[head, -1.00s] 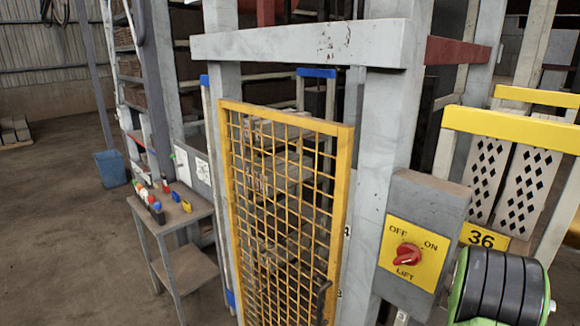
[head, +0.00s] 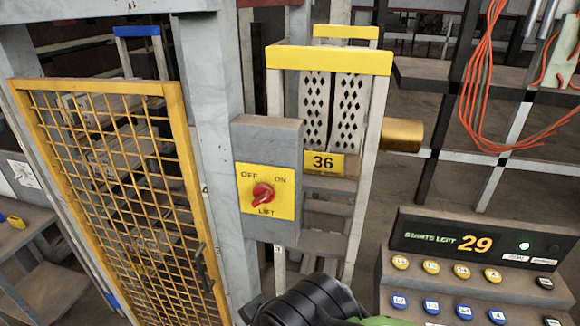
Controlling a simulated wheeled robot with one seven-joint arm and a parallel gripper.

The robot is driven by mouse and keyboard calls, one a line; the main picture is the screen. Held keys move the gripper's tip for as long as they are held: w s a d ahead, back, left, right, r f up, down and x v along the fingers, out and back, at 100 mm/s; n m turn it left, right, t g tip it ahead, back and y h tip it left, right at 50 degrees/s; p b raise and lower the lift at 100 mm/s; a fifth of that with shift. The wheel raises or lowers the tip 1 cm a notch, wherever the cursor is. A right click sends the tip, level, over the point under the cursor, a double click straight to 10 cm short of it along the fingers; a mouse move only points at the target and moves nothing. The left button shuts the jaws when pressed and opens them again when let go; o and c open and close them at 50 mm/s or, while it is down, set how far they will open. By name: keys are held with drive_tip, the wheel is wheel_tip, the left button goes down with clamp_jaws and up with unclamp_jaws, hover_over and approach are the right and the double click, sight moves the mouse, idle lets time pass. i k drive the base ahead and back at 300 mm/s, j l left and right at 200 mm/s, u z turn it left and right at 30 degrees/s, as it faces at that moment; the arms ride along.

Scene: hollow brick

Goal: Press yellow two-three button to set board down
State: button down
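The control panel (head: 470,250) is at the lower right in the head view, with a "STARTS LEFT 29" display. A row of yellow buttons lies under the display. The second from the left, a yellow button (head: 431,267), seems marked 2-3, though its label is small. Two pale boards with diamond holes (head: 331,110) stand upright in a yellow-topped frame marked 36; I cannot tell if either is the task's board. A black ribbed part of my arm with green shows at the bottom centre, left of the panel. My gripper's fingers are not in view.
A grey lift box (head: 268,140) with a red knob (head: 263,193) on a yellow plate is left of the frame. A yellow mesh gate (head: 120,190) is at the left. Blue buttons (head: 431,306) line the panel's lower row. Orange cables (head: 470,80) hang above it.

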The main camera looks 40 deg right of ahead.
sight(430, 267)
drive_tip(key=z, duration=2.4)
drive_tip(key=k+l+u, duration=0.1)
drive_tip(key=k+u, duration=0.15)
drive_tip(key=u, duration=0.15)
drive_tip(key=k+u, duration=0.25)
drive_tip(key=u, duration=0.15)
drive_tip(key=k+u, duration=0.35)
drive_tip(key=k+j+u, duration=0.15)
drive_tip(key=u, duration=0.25)
drive_tip(key=z, duration=1.8)
